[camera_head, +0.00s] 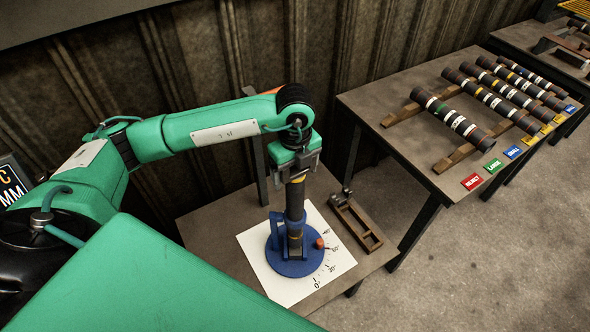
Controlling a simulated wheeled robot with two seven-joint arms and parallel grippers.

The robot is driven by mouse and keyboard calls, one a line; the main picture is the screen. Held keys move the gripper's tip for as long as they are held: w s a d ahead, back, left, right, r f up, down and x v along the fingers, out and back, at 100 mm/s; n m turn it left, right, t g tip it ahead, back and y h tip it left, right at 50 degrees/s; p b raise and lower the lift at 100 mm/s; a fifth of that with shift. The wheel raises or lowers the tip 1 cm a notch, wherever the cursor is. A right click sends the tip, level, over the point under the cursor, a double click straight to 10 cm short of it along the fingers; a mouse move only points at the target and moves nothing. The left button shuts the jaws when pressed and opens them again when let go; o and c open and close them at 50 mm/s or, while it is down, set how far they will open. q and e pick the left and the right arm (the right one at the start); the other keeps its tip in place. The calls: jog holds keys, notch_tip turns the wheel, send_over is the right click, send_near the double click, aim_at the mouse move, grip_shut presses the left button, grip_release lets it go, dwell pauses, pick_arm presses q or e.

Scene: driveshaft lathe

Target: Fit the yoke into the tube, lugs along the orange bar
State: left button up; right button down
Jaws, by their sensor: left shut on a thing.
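A dark tube (295,200) stands upright in a blue round fixture (291,265), with a yellowish band near its lower end. My left gripper (297,174) is directly above the tube, pointing down, and shut on the yoke at the tube's top end. The fingers hide most of the yoke, so I cannot tell how deep it sits or how its lugs are turned. My right gripper is not in view.
The fixture stands on a white angle-marked sheet (257,249) on a low table (215,213). A wooden rack (356,222) lies right of it, with a small grey part at its far end. Another table (375,97) holds several banded shafts and coloured labels. A wall rises behind.

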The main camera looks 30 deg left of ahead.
aim_at(295, 167)
pick_arm(q)
jog(key=shift+f, duration=0.1)
jog(key=o, duration=1.3)
jog(key=shift+o, duration=0.7)
notch_tip(295, 167, up, 14)
jog(key=b, duration=0.2)
